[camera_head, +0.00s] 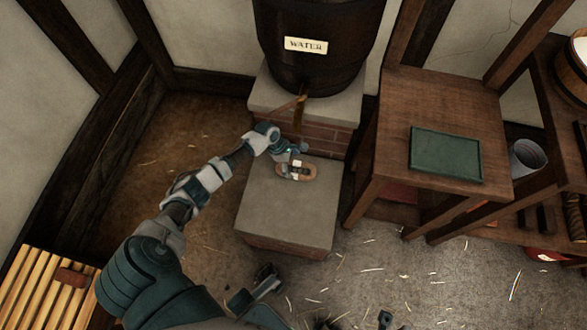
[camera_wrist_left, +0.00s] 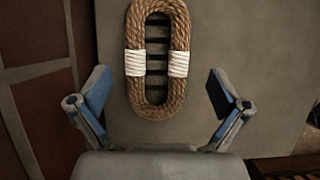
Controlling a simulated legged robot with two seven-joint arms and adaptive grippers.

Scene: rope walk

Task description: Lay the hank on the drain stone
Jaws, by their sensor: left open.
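The hank (camera_wrist_left: 176,97) is an oval coil of brown rope with two white bindings. It lies flat on the drain stone (camera_wrist_left: 215,35), over a row of dark slots. In the head view the hank (camera_head: 310,172) is small on the back part of the grey block-shaped drain stone (camera_head: 280,218). My left gripper (camera_head: 295,156) is just above and behind it, partly covering it. In the left wrist view its two fingers (camera_wrist_left: 158,92) are spread wide, one on each side of the hank's near part, with gaps.
A barrel marked WATER (camera_head: 322,45) with a wooden spout stands on a brick-and-stone base (camera_head: 340,106) behind the drain stone. A wooden table (camera_head: 440,92) with a green tray (camera_head: 445,152) stands at right. A slatted surface (camera_head: 40,290) is at lower left. Straw-strewn floor is open in front.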

